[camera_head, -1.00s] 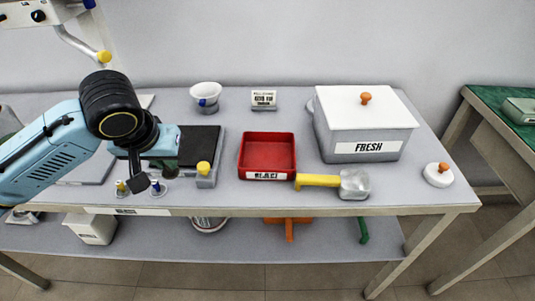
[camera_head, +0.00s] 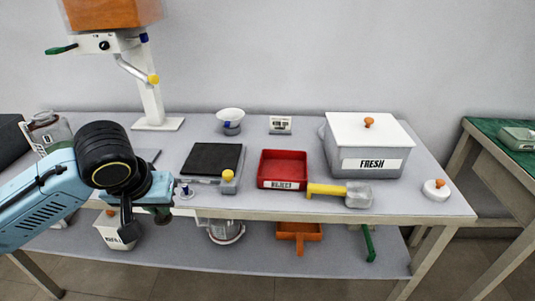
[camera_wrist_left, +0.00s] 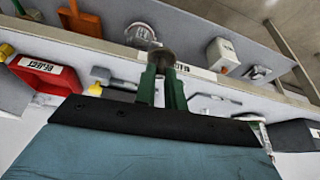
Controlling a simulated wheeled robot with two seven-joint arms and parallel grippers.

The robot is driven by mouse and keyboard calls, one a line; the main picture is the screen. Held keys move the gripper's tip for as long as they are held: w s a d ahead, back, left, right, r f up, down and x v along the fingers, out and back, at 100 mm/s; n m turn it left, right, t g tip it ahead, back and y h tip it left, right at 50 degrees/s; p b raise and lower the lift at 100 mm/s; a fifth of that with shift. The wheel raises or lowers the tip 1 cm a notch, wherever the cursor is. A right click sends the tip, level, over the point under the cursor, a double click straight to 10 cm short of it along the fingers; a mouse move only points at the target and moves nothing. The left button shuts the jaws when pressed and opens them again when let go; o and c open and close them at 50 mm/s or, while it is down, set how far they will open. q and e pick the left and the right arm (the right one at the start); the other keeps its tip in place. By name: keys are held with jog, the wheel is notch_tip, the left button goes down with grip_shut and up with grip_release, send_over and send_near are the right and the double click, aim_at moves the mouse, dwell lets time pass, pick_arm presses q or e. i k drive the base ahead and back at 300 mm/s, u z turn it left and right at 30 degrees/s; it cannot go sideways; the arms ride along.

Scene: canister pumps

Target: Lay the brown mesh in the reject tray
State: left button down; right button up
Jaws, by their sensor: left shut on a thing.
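The red reject tray (camera_head: 283,155) sits empty on the table, right of the black-topped scale. It also shows at the left of the left wrist view (camera_wrist_left: 50,79). My left gripper (camera_head: 128,222) is in front of the table's front edge, left of the tray and well apart from it. In the left wrist view its green fingers (camera_wrist_left: 163,76) are shut on a small round brownish disc, the brown mesh (camera_wrist_left: 162,57). In the head view the mesh shows only as a small dark piece at the fingertips. My right gripper is not in view.
A yellow-handled scoop (camera_head: 340,192) lies right of the tray, before the white-lidded FRESH box (camera_head: 365,150). A lower shelf (camera_head: 300,258) runs under the table (camera_head: 405,207).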

aim_at(283, 173)
jog(key=z, duration=0.15)
jog(key=i, duration=0.9)
jog(key=z, duration=0.55)
